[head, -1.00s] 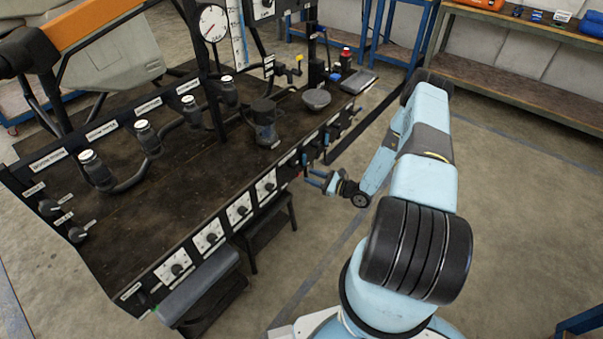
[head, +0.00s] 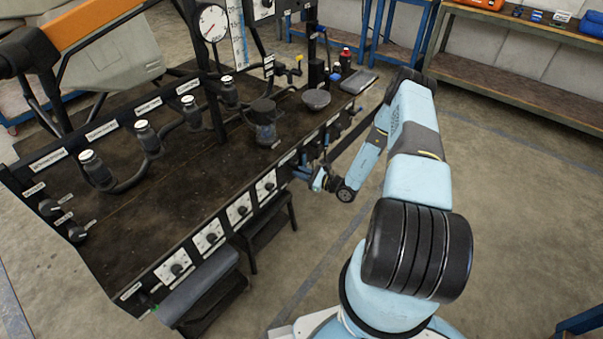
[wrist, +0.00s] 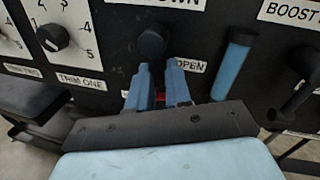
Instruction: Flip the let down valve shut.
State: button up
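In the wrist view, a black round hub (wrist: 152,41) sits on the dark panel under a white label ending in "DOWN" (wrist: 170,3). An "OPEN" label (wrist: 190,65) is to its lower right. My gripper (wrist: 160,68) has its two blue fingers apart just below the hub, one on each side of a dark gap. A small red patch shows low between the fingers; what it belongs to is unclear. Whether the fingertips touch the hub or a handle I cannot tell. In the head view, my gripper (head: 306,174) is at the front panel; the valve is hard to make out.
A blue cylindrical handle (wrist: 235,66) stands close right of my fingers. A black lever (wrist: 298,88) is under a "BOOST" label farther right. The "TRIM ONE" dial (wrist: 54,38) is left. The bench top (head: 150,205) rises behind the panel; the floor (head: 500,230) at right is clear.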

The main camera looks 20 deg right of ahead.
grip_shut()
jog(key=shift+s+a+f+m+t, duration=0.1)
jog(key=shift+s+a+m+t, duration=0.05)
jog(key=shift+m, duration=0.65)
jog(key=shift+s+a+m+t, duration=0.1)
jog(key=shift+a+m+t, duration=0.05)
jog(key=shift+m, duration=0.65)
jog(key=shift+o, duration=2)
grip_release()
jog(key=v, duration=1.3)
jog(key=shift+s+d+f, duration=0.25)
jog(key=shift+d, duration=0.05)
